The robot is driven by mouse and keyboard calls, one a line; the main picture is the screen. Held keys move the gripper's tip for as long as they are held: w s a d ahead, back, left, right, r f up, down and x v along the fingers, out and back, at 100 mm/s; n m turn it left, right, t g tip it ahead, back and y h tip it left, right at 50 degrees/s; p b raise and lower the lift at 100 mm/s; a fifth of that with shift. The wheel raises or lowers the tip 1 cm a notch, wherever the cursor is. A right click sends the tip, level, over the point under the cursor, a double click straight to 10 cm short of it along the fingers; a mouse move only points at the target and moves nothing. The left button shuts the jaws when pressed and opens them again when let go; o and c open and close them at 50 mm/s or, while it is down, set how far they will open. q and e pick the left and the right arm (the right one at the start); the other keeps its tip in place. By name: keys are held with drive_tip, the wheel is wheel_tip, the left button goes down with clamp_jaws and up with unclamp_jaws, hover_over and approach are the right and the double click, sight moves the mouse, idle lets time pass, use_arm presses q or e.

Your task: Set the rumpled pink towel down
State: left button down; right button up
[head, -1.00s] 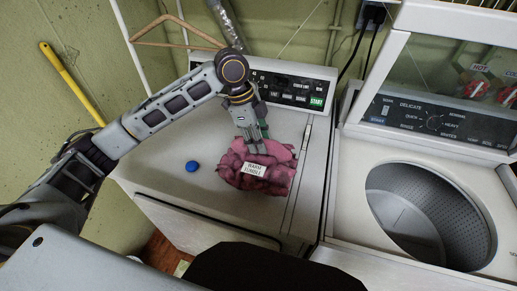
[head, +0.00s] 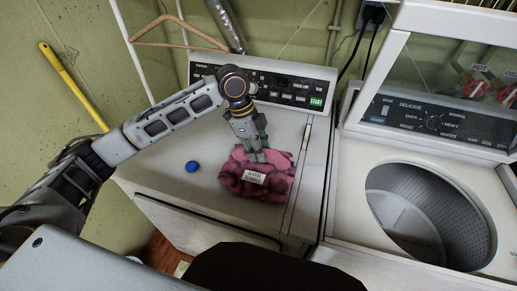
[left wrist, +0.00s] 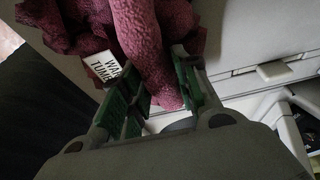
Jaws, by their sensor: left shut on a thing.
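The rumpled pink towel (head: 262,184) rests on or just above the dryer's white top (head: 185,208), with a white printed label on its front side. My left gripper (head: 252,155) reaches down over the towel's back part and is shut on it. In the left wrist view a thick fold of the towel (left wrist: 145,45) lies between the green-padded fingers (left wrist: 160,95). I cannot tell whether the towel's underside touches the surface all round. My right gripper is not in view.
A blue ball-like item (head: 192,167) sits left of the towel. The dryer's control panel (head: 290,92) stands behind. An open washer with a metal drum (head: 425,215) is at the right. Free room is at the front left.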

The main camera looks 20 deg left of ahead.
use_arm(q)
drive_tip(key=c, duration=1.5)
unclamp_jaws()
drive_tip(key=shift+o, duration=2.1)
drive_tip(key=shift+a+r, duration=0.15)
drive_tip(key=shift+r, duration=0.4)
drive_tip(key=v, duration=0.4)
drive_tip(key=shift+r, duration=0.25)
drive_tip(key=v, duration=0.4)
drive_tip(key=shift+a+r, duration=0.25)
drive_tip(key=shift+r, duration=0.1)
drive_tip(key=shift+v, duration=0.85)
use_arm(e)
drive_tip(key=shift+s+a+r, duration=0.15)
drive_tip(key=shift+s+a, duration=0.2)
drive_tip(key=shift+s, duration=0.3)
